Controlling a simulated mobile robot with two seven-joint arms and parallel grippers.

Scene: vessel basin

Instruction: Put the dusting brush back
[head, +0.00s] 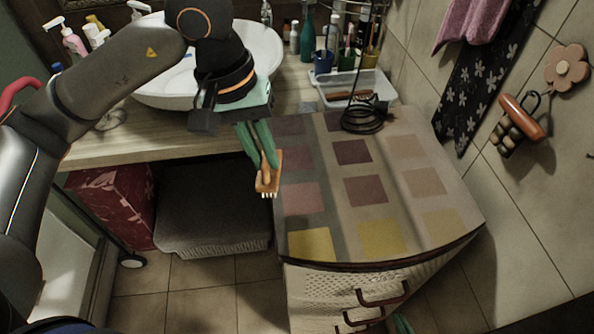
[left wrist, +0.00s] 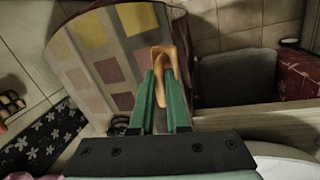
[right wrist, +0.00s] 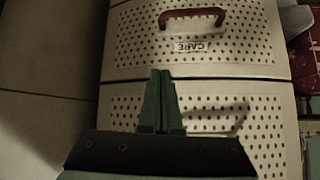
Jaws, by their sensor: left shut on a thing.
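The brush (head: 268,182) has an orange-brown wooden body and pale bristle tips that point down. My left gripper (head: 262,148) is shut on it and holds it in the air at the cabinet's left edge, beside the basin counter. In the left wrist view the brush (left wrist: 160,62) sits between the two green fingers (left wrist: 159,85). My right gripper (right wrist: 160,75) is empty, its green fingers together, in front of the perforated drawers. Only a green bit of it (head: 402,324) shows low in the head view.
The cabinet (head: 385,185) has a patterned, mostly clear top with a coil of black wire (head: 362,118) at the back. A white tray (head: 345,90) stands behind it. A wooden item (head: 522,115) and a flower-shaped piece (head: 567,68) are on the right wall. The basin (head: 255,50) is behind my left arm.

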